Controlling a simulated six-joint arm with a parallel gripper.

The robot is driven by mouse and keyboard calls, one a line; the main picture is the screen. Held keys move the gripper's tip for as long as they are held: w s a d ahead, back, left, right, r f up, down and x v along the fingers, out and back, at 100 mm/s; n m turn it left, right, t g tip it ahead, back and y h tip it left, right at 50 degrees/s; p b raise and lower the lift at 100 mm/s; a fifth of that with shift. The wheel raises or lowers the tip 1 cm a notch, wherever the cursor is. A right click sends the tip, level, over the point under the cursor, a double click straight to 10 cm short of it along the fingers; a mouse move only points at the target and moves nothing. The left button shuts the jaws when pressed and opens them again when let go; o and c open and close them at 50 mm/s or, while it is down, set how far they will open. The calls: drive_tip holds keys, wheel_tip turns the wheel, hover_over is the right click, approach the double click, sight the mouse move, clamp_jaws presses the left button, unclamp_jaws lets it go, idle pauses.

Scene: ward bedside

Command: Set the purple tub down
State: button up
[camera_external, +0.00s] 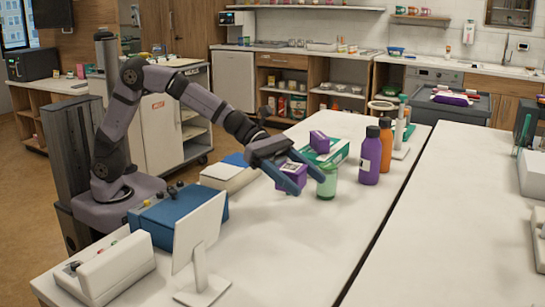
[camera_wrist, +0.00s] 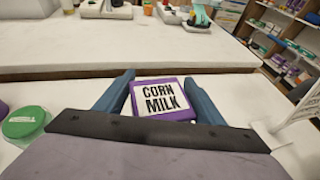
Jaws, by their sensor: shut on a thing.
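The purple tub (camera_wrist: 160,98) has a white top label reading "CORN MILK". It sits between the two blue fingers of my gripper (camera_wrist: 160,78) in the wrist view, and the gripper is shut on it. In the external view the tub (camera_external: 292,171) shows as a purple block with a pale label, partly covered by the fingers of my gripper (camera_external: 308,184). It is over the near white counter (camera_external: 290,255), left of a green cup. The fingers hide its lower part, so I cannot tell whether it touches the counter.
The green-lidded cup (camera_external: 327,184) stands close to the right finger. Behind are a green-and-white box (camera_external: 327,154) with a smaller purple block (camera_external: 319,141) on it, a purple bottle (camera_external: 370,158) and an orange bottle (camera_external: 386,143). The counter's front is clear, right of a white panel (camera_external: 199,233).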

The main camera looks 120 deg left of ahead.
sight(294, 232)
drive_tip(key=shift+s+d+f, duration=0.1)
drive_tip(key=shift+s+d, duration=0.1)
drive_tip(key=shift+d, duration=0.45)
drive_tip(key=shift+s+d+r+m+h, duration=0.1)
drive_tip(key=shift+d+r+m+h, duration=0.1)
drive_tip(key=shift+d+m+h, duration=0.25)
drive_tip(key=shift+f+b, duration=0.95)
drive_tip(key=shift+f, duration=4.05)
drive_tip(key=shift+f, duration=0.2)
drive_tip(key=o, duration=1.2)
drive_tip(key=shift+r, duration=0.15)
drive_tip(key=v, duration=1.2)
drive_tip(key=shift+r, duration=0.15)
